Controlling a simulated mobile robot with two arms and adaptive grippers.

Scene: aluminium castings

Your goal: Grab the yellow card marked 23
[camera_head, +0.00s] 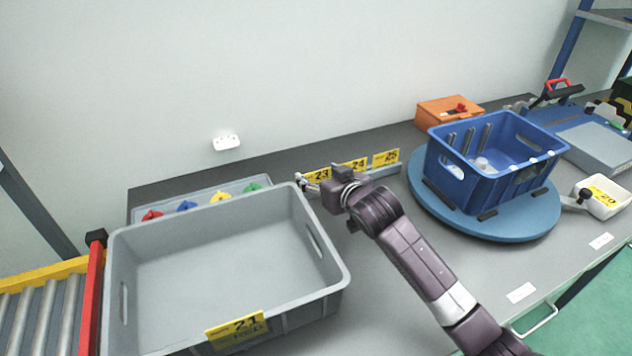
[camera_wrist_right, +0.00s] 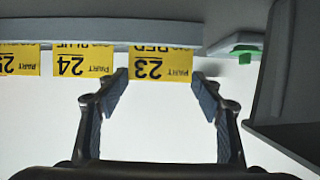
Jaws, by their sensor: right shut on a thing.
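The yellow card marked 23 (camera_head: 321,174) stands at the left end of a row of yellow cards in a grey rail (camera_head: 385,172) at the back of the table. In the right wrist view the card (camera_wrist_right: 161,63) appears upside down, its upper part hidden behind or in the rail (camera_wrist_right: 95,30). My right gripper (camera_head: 305,184) is at this card; in its wrist view the fingertips (camera_wrist_right: 160,76) are on the card's two side edges, shut on it. My left gripper is not in view.
Cards 24 (camera_head: 355,165) and 25 (camera_head: 386,158) stand to its right. A large grey crate (camera_head: 335,285) is close on the left, with a tray of coloured knobs (camera_head: 150,212) behind it. A blue crate (camera_head: 500,190) sits on a round blue turntable (camera_head: 540,225) at right.

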